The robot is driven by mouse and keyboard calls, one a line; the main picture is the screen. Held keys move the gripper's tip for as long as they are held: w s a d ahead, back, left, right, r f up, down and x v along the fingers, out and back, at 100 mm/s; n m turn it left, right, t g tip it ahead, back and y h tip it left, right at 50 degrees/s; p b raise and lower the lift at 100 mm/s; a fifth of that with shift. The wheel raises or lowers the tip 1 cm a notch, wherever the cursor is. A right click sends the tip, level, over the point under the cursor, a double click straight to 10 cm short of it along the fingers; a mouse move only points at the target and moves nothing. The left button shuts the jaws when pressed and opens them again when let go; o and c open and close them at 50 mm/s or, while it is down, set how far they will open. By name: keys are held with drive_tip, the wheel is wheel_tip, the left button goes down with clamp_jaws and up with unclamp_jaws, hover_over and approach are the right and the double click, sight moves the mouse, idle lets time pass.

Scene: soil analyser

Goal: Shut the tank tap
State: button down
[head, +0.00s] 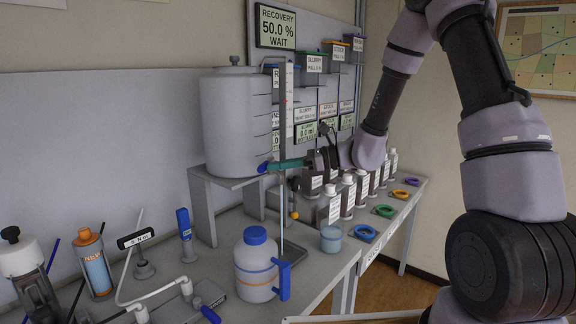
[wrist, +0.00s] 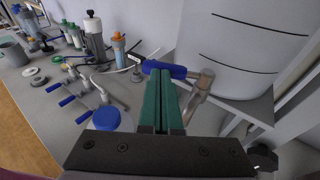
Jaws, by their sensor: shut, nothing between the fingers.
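The white tank (head: 236,122) stands on a raised grey shelf; its graduated wall also shows in the wrist view (wrist: 240,50). The tap has a metal body (wrist: 198,97) and a blue lever (wrist: 166,69); the lever's end shows in the head view (head: 262,167). In the wrist view the lever points left from the body, across the tank's front. My gripper (head: 273,165) has green fingers, shut and empty. In the wrist view its tips (wrist: 163,76) are right at the lever; I cannot tell whether they touch. A thin pale vertical line below the tap may be a stream.
A display (head: 276,27) reads "RECOVERY 50.0 % WAIT". A small cup (head: 331,240) stands to the right. Several labelled bottles line the bench behind my gripper.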

sight(265, 166)
drive_tip(key=shift+s+a, duration=0.2)
drive_tip(key=shift+a, duration=1.3)
